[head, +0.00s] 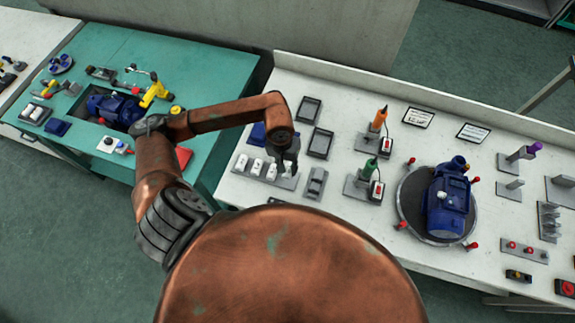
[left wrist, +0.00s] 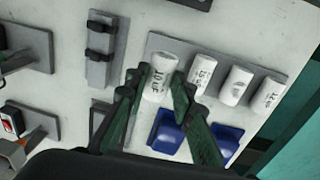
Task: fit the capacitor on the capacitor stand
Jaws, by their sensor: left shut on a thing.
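My left gripper (head: 287,164) is over the right end of a grey rack (head: 281,183) on the white table. In the left wrist view, its green fingers (left wrist: 157,92) are shut on a white capacitor (left wrist: 161,72) with dark lettering. I cannot tell whether its base still touches the rack. My right gripper is out of view.
Blue parts (left wrist: 167,132) in dark trays lie close behind the rack. Empty dark trays (head: 320,143), orange and green tools on stands (head: 367,168), and a blue pump (head: 447,203) on a round plate stand to the right. A teal table (head: 195,75) is at left.

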